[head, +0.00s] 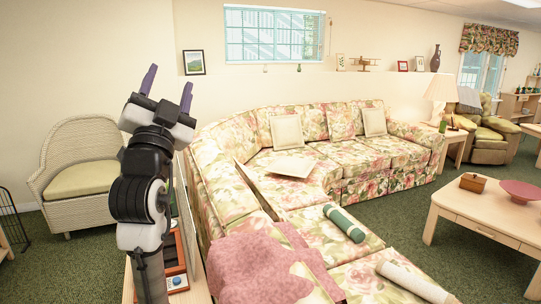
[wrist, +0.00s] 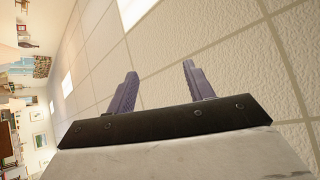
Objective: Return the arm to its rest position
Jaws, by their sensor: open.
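My gripper (head: 168,88) is raised at the left in the head view, with its two purple fingers spread apart and pointing up. Nothing is between the fingers. In the wrist view the open fingers (wrist: 158,88) stand against the tiled ceiling (wrist: 230,40). My arm rises in front of the wall, above a narrow wooden table (head: 198,290) at the bottom left. The arm hides part of that table and of the wall behind it.
A wicker armchair (head: 78,180) stands left of my arm. A floral sectional sofa (head: 220,205) curves along its right, with a pink throw (head: 262,265) and a green roll (head: 344,223) on it. A coffee table (head: 455,205) stands at the right. The air around the gripper looks free.

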